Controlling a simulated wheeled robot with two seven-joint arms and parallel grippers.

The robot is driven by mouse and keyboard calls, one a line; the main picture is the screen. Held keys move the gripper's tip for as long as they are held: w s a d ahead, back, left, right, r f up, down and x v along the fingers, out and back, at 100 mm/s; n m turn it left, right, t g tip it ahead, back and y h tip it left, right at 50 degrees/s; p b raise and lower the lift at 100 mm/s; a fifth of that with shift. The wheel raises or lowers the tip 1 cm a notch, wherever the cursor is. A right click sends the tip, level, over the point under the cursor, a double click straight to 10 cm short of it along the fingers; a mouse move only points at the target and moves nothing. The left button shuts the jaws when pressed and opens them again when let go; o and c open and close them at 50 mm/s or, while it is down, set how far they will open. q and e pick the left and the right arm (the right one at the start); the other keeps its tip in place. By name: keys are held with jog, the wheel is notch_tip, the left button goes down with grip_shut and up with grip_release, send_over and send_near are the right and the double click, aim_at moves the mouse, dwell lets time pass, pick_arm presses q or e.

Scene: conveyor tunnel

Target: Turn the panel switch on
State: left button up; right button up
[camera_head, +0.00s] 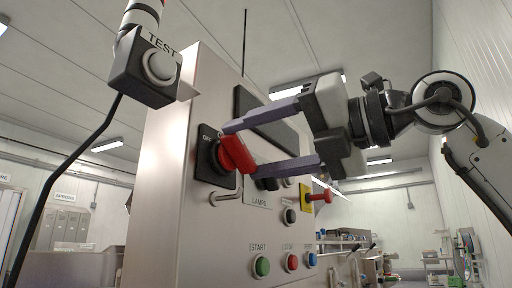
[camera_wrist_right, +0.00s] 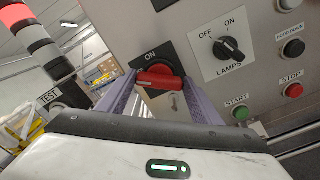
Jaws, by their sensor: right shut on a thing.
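The panel switch is a red rotary handle (camera_head: 237,154) on a black plate (camera_head: 204,143) on the front of the metal control panel (camera_head: 165,200). In the right wrist view the handle (camera_wrist_right: 158,78) sits between the two fingertips, below the word "ON", and looks roughly level. My right gripper is shut on it. My left gripper is not in view.
The panel also carries a black LAMPS knob (camera_wrist_right: 230,48), a green START button (camera_head: 262,266), a red STOP button (camera_head: 291,262), a blue button (camera_head: 310,259) and a red lever on yellow (camera_head: 318,197). A TEST button box (camera_head: 148,72) on a pole stands at the left.

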jog(key=shift+r, duration=0.1)
jog(key=o, duration=1.1)
jog(key=shift+c, duration=0.2)
jog(key=v, duration=1)
jog(key=shift+d, duration=0.15)
jog(key=shift+s, duration=0.1)
